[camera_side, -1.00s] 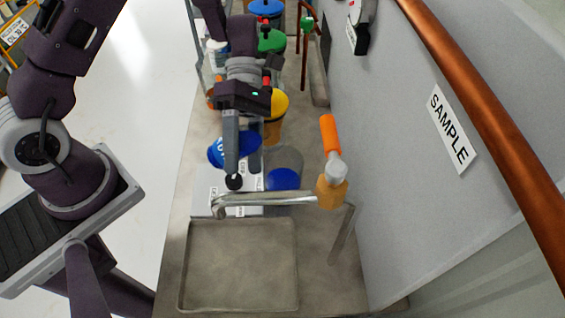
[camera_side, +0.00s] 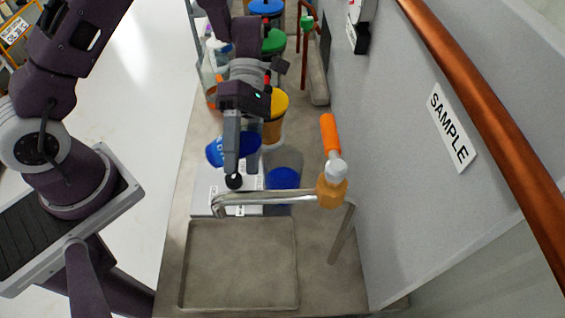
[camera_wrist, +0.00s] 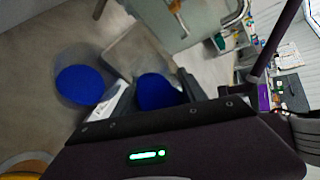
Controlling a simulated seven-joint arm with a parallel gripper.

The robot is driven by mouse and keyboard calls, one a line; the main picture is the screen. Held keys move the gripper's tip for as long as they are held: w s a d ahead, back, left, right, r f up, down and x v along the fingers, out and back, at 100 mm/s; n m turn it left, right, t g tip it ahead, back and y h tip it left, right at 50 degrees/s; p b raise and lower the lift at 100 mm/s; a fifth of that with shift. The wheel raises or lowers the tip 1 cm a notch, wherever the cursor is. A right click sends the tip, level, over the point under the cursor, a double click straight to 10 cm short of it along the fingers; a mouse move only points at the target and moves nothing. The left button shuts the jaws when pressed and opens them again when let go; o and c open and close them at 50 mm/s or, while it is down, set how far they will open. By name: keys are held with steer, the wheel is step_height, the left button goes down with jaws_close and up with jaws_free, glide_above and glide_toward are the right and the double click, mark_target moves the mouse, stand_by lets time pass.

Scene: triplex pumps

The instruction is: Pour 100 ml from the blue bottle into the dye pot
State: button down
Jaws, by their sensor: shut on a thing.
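My gripper (camera_side: 232,150) is shut on a blue bottle (camera_side: 215,153), held tilted above a pale labelled plate. A gripper finger hides the bottle's middle in the side view. In the wrist view the blue bottle (camera_wrist: 155,92) shows between the fingers (camera_wrist: 160,98). A see-through pot with a round blue surface inside (camera_side: 284,179) stands to the right of the bottle and gripper; it also shows in the wrist view (camera_wrist: 80,85), apart from the bottle. I take it for the dye pot. No stream of liquid can be seen.
The pale labelled plate (camera_side: 202,192) lies under the gripper. A bent metal spout (camera_side: 270,199) with an orange-handled valve (camera_side: 329,135) is close in front of the pot, above an empty shallow basin (camera_side: 240,265). Yellow-lidded (camera_side: 278,103) and green-lidded (camera_side: 274,41) pots stand behind.

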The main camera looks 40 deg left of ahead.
steer(key=shift+s+a+f+n+g, duration=0.1)
steer(key=shift+f+n+g, duration=0.1)
steer(key=shift+n+g, duration=0.1)
stand_by(0.9)
steer(key=shift+s+r+n+g+y+p, duration=0.1)
steer(key=shift+r+n+g+y+p, duration=0.3)
steer(key=shift+r+g+y, duration=0.15)
stand_by(1.2)
steer(key=shift+w+d+r+n+g+y, duration=0.25)
steer(key=shift+w+r+n+g+y, duration=0.1)
steer(key=shift+n+g, duration=0.15)
stand_by(1.5)
steer(key=shift+f+n+g+y+p, duration=0.35)
steer(key=shift+n+p, duration=0.1)
steer(key=shift+n, duration=0.15)
stand_by(2.1)
